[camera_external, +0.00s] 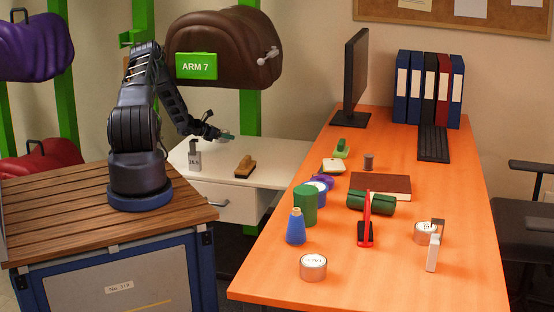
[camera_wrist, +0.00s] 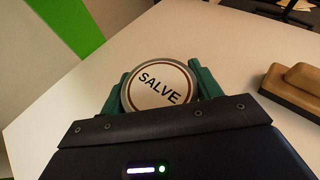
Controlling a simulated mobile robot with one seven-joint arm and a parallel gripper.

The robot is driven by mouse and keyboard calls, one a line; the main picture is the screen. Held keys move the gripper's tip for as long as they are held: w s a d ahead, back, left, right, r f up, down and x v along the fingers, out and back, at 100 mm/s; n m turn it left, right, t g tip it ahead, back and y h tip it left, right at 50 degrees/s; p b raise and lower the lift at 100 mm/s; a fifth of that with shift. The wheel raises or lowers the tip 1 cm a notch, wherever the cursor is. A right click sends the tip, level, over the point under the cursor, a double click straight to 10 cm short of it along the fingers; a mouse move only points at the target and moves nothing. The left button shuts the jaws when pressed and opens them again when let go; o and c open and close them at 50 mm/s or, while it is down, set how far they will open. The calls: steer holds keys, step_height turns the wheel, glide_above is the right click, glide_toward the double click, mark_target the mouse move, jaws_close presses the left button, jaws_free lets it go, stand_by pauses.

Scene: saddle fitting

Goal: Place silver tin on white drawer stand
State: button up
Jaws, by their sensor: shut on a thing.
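A silver tin (camera_wrist: 160,86) with a round lid labelled SALVE shows in the wrist view. It sits between the two green fingers of my gripper (camera_wrist: 163,84), which is shut on it. In the external view my gripper (camera_external: 229,136) is over the back part of the white drawer stand (camera_external: 267,177), and the tin is too small there to make out clearly. The stand's white top (camera_wrist: 65,125) fills much of the wrist view below and around the tin. I cannot tell whether the tin touches the top.
A wooden brush (camera_external: 244,167) and a grey-white labelled item (camera_external: 194,157) stand on the drawer stand; the brush also shows at right in the wrist view (camera_wrist: 292,88). A brown saddle (camera_external: 225,48) hangs behind. The orange table (camera_external: 380,283) holds two other silver tins (camera_external: 313,268) (camera_external: 425,233) and clutter.

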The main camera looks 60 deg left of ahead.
mark_target(226, 155)
steer(key=shift+f, duration=3.45)
steer(key=shift+f, duration=0.1)
steer(key=o, duration=1.1)
steer(key=v, duration=0.4)
steer(key=shift+s+a+r, duration=0.1)
steer(key=shift+s+r, duration=0.15)
steer(key=shift+s, duration=0.05)
steer(key=shift+s+r, duration=0.15)
steer(key=shift+r, duration=3.4)
